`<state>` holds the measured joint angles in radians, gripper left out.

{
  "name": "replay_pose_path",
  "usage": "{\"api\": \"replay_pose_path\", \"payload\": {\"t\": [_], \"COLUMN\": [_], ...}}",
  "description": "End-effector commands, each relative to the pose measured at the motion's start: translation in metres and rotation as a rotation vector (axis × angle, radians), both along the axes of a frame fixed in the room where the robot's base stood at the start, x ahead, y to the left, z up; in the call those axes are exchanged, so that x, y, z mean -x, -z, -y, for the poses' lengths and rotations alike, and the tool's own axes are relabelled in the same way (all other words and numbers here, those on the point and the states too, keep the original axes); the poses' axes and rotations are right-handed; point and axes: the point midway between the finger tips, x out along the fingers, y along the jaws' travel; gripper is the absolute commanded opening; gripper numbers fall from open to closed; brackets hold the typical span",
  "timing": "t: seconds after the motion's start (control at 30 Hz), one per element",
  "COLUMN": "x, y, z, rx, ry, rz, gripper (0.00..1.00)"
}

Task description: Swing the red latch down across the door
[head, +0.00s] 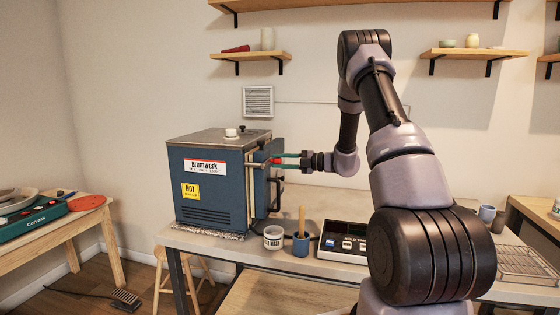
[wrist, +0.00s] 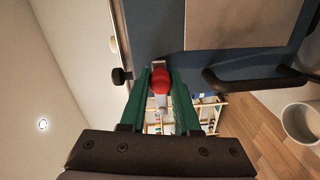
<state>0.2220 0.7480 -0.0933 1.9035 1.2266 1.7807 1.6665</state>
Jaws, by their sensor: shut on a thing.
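A blue kiln (head: 210,190) with a "Brumwerk" label stands on the table, its door (head: 262,190) on the right side. In the wrist view the blue door (wrist: 270,60) fills the upper right. The red end of the latch (wrist: 161,80) sits between the green fingertips of my gripper (wrist: 162,82). In the head view my gripper (head: 280,160) reaches in from the right at the door's upper part, shut on the red latch. A metal bar runs from the kiln's side towards the latch. Most of the latch is hidden by the fingers.
A black door handle (wrist: 255,82) lies to the right of the fingers in the wrist view. Wall shelves hang above.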

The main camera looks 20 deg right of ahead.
Motion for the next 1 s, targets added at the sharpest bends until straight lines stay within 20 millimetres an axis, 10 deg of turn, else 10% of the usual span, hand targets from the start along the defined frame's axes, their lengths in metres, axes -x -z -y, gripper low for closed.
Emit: {"api": "replay_pose_path", "payload": {"t": [0.5,0.53,0.6,1.0], "x": [0.0006,0.0006,0.0006,0.0029], "y": [0.0034,0.0034,0.0033,0.0015], "z": [0.001,0.001,0.0009,0.0063], "rx": [-0.007,-0.007,-0.008,-0.009], "ry": [0.001,0.001,0.002,0.003], "rz": [-0.02,-0.02,-0.02,-0.018], "gripper": [0.0,0.38,0.6,0.6]}}
